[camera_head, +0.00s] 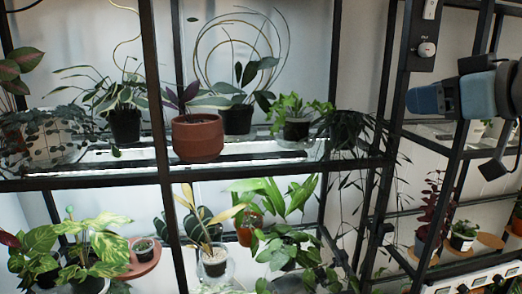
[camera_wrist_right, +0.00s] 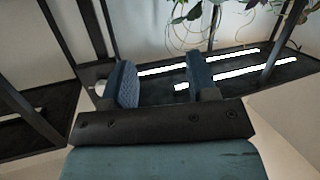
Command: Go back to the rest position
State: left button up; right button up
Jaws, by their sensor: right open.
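My right gripper (camera_head: 428,100) shows at the upper right of the head view, with its arm coming in from the right edge. It is in front of the black shelf frame at that side. In the right wrist view, its two blue fingers (camera_wrist_right: 161,82) stand apart with nothing between them. A dark shelf with bright light strips lies beyond the fingers. My left gripper does not show in either view.
A black metal rack (camera_head: 152,90) with glass shelves fills most of the head view. A terracotta pot (camera_head: 198,139) and several other potted plants stand on it. A reddish plant (camera_head: 431,212) is on the lower right shelf. A dark post (camera_head: 401,110) stands close to my right gripper.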

jog(key=a+f+m+g+y+p, duration=0.4)
jog(key=a+f+m+g+y, duration=0.4)
jog(key=a+f+m+y, duration=1)
jog(key=s+d+f+n+t+h+p, duration=0.1)
jog(key=d+f+n+t+h, duration=0.25)
jog(key=f+n+h, duration=0.4)
jog(key=d+f+n+t+h+p, duration=0.15)
jog(key=f+n+t+h, duration=0.25)
jog(key=f+n, duration=0.65)
jog(key=s+d+f+n+t+h+p, duration=0.1)
jog(key=d+f+n+t+h, duration=0.35)
jog(key=n, duration=0.65)
jog(key=s+f+m+g+h, duration=0.2)
jog(key=s+f+m+g, duration=0.1)
jog(key=s+f+m, duration=0.4)
jog(key=s+a+f+m+g+h+p, duration=0.1)
jog(key=s+f+m+g, duration=0.3)
jog(key=f, duration=0.8)
jog(key=s+m+h, duration=0.1)
jog(key=s+m, duration=0.1)
jog(key=s, duration=0.2)
jog(key=shift+s+a+f+m+h, duration=0.2)
jog(key=shift+f+m+h, duration=0.1)
jog(key=shift+m+h, duration=0.1)
